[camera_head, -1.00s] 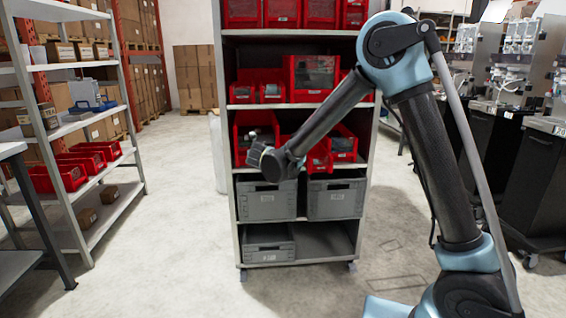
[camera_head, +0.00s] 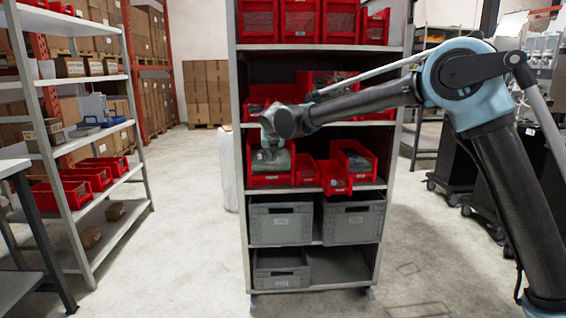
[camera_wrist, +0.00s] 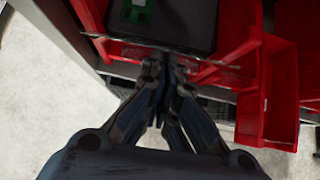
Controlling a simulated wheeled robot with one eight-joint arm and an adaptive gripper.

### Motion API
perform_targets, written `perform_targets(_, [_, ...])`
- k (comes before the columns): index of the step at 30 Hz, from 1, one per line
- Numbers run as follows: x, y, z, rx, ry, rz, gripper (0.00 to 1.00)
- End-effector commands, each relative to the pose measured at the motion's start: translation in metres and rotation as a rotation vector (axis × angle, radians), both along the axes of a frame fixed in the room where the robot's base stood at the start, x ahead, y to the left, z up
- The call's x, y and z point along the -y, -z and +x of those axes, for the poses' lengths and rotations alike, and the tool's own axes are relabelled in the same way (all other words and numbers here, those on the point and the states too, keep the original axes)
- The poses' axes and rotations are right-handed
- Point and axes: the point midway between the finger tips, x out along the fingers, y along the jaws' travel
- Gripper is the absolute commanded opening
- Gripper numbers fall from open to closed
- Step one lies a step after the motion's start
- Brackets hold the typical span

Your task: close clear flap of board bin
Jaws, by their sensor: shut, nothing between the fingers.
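The red bin (camera_head: 271,180) at the left of the middle shelf holds a grey-green content. In the wrist view a red bin (camera_wrist: 233,45) holds a dark item with a small green board (camera_wrist: 137,11), seen at the top edge. I cannot make out the clear flap or its angle. My gripper (camera_head: 269,142) is in front of the upper part of the left bin in the head view. In the wrist view my gripper (camera_wrist: 166,62) is shut and empty, its tips at the bin's front edge; whether they touch is unclear.
Smaller red bins (camera_head: 336,178) stand to the right on the same shelf. More red bins fill the shelves above. Grey crates (camera_head: 281,221) stand below. A side rack (camera_head: 141,165) is at the left, with clear floor (camera_head: 190,230) between.

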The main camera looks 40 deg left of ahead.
Motion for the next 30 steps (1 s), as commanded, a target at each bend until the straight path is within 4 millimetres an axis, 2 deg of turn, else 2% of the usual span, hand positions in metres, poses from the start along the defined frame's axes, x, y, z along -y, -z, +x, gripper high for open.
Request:
perform_targets(12, [-0.021, -0.016, 0.019, 0.001, -0.001, 0.001, 0.00])
perform_targets(30, [-0.025, -0.018, 0.023, 0.002, -0.002, 0.001, 0.00])
